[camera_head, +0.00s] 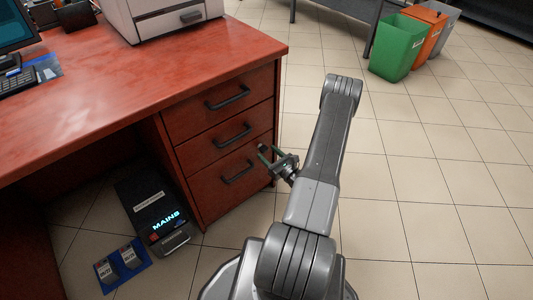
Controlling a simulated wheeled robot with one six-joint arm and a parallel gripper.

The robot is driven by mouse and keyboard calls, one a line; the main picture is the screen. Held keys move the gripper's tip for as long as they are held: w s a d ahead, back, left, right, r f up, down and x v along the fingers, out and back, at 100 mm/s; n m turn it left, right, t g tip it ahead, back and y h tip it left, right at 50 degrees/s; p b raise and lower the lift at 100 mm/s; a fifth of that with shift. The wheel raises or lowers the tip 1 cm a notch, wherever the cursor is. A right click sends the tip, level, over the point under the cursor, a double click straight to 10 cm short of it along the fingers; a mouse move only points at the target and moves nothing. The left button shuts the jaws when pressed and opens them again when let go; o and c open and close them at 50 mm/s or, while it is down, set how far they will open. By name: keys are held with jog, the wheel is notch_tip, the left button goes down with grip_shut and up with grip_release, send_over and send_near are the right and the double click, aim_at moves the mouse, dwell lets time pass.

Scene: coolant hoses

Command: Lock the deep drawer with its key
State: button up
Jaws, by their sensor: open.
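The red wooden desk has a stack of three drawers, each with a dark bar handle. The bottom drawer (215,195) looks the deepest and appears shut. The middle drawer (205,146) and top drawer (200,112) above it appear shut too. No key or keyhole can be made out; the gripper covers part of the drawer edge.
A black box labelled MAINS (150,205) and a blue plate with two switches (122,264) are on the floor left of the drawers. A printer (165,15) stands on the desk (120,85). A green bin (397,47) stands far back. The tiled floor at right is clear.

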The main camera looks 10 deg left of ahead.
jog(key=shift+x, duration=0.95)
jog(key=shift+c, duration=0.4)
jog(key=c, duration=0.9)
jog(key=shift+n+b, duration=0.3)
jog(key=shift+b, duration=0.15)
jog(key=shift+s+n+b, duration=0.1)
jog(key=shift+n+b, duration=5.35)
jog(key=shift+n, duration=3.15)
